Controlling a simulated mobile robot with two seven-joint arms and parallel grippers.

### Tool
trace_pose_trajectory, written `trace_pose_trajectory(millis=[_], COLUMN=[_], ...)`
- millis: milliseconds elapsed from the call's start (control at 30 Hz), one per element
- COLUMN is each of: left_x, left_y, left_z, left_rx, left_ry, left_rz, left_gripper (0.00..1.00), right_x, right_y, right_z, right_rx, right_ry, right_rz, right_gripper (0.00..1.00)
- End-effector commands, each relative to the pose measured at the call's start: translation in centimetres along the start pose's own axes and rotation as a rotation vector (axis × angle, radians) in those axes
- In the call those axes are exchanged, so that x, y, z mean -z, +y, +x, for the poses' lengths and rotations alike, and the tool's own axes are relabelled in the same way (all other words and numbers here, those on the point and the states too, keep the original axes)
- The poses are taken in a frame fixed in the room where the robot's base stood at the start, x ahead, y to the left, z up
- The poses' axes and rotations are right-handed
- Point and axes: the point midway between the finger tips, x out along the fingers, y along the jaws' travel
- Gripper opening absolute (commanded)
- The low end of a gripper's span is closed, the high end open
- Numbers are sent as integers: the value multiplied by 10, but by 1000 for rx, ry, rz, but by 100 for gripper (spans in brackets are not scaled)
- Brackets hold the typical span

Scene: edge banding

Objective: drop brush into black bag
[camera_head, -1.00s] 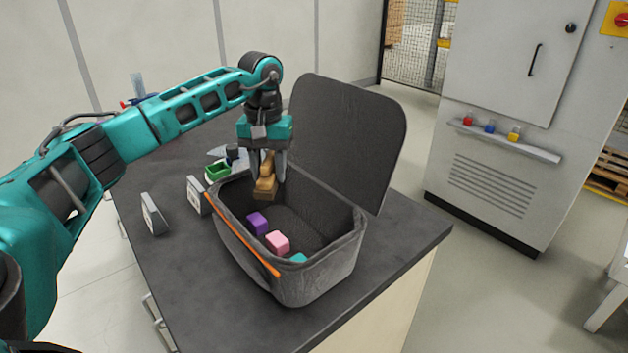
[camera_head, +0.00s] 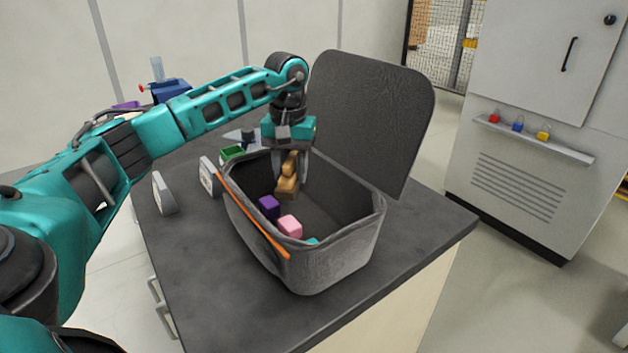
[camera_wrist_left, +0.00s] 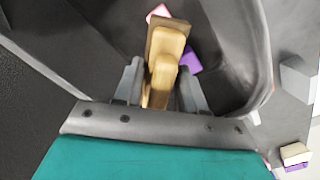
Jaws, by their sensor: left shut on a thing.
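The black bag (camera_head: 340,262) stands open on the dark table, its lid (camera_head: 372,120) raised at the back. My left gripper (camera_head: 289,178) points down into the bag's opening and is shut on the brush (camera_head: 287,187), a tan wooden piece. In the left wrist view the brush (camera_wrist_left: 165,60) sits between the fingers of the gripper (camera_wrist_left: 160,85), above the bag's inside. A purple block (camera_head: 269,206), a pink block (camera_head: 290,226) and a partly hidden teal block (camera_head: 313,240) lie in the bag. My right gripper is not in view.
Two grey upright pieces (camera_head: 163,194) (camera_head: 208,177) stand on the table left of the bag. A green box (camera_head: 232,153) is behind it. A grey cabinet (camera_head: 520,130) with padlocks on a ledge stands at right. The table's front right is clear.

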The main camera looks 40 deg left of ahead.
Motion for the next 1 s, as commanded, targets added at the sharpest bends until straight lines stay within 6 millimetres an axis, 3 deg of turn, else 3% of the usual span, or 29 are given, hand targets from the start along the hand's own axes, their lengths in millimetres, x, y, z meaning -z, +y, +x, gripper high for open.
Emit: trace_pose_trajectory(millis=[133, 167, 433, 767, 1000], left_x=[0, 0, 0, 0, 1], left_y=[0, 0, 0, 0, 1], left_z=[-1, -1, -1, -5, -47], left_rx=[-1, 0, 0, -1, -3], left_ry=[0, 0, 0, 1, 5], left_rz=[0, 0, 0, 0, 0], left_gripper=[11, 43, 68, 70, 70], right_x=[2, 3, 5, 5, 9], right_y=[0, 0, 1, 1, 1], right_z=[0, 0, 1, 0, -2], right_rx=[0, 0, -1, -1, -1], right_ry=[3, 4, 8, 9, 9], right_rz=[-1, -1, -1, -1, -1], right_gripper=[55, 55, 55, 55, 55])
